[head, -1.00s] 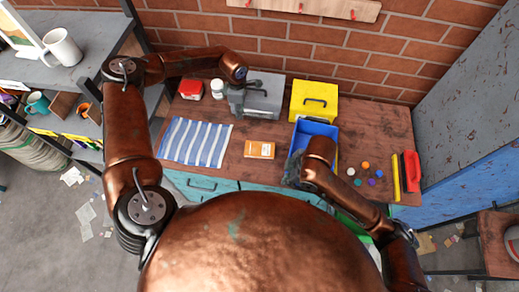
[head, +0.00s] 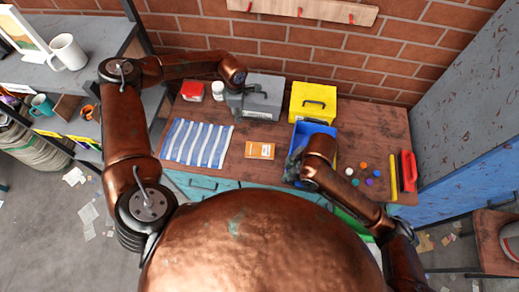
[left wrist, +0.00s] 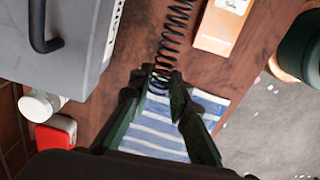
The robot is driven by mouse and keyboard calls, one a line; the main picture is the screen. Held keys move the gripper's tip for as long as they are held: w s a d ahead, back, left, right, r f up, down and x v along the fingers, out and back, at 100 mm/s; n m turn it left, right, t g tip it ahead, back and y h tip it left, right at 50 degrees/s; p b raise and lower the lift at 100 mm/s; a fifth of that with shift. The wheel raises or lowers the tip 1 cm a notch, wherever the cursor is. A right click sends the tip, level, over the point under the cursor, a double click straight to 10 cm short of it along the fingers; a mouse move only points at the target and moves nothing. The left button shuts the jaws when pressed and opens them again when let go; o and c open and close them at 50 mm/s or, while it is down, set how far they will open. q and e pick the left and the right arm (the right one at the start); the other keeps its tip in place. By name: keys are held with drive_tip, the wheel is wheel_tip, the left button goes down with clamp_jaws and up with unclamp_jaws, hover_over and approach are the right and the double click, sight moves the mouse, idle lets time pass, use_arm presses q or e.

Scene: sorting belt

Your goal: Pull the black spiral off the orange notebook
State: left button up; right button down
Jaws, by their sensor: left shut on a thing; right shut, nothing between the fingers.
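The orange notebook (head: 260,150) lies flat on the brown bench, and part of it shows in the left wrist view (left wrist: 222,28). The black spiral (left wrist: 174,35) is a wire coil beside the notebook, with a visible gap of bench between them. My left gripper (left wrist: 160,90) is shut on one end of the spiral, which extends away from the fingers. In the head view my left gripper (head: 236,101) is in front of the grey case, and the spiral cannot be made out. My right gripper (head: 293,164) is shut and empty at the blue bin's front left.
A striped cloth (head: 198,143) lies left. A white bottle (head: 218,90) and red-and-white container (head: 192,91) stand behind it. Colored discs (head: 364,165) lie right.

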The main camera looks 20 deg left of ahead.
use_arm(q)
drive_tip(key=s+d+r+p, duration=0.1)
drive_tip(key=s+d+p, duration=0.2)
drive_tip(key=s+p, duration=0.4)
drive_tip(key=shift+s+d+r, duration=0.15)
drive_tip(key=shift+s+r, duration=0.05)
drive_tip(key=shift+s, duration=3.15)
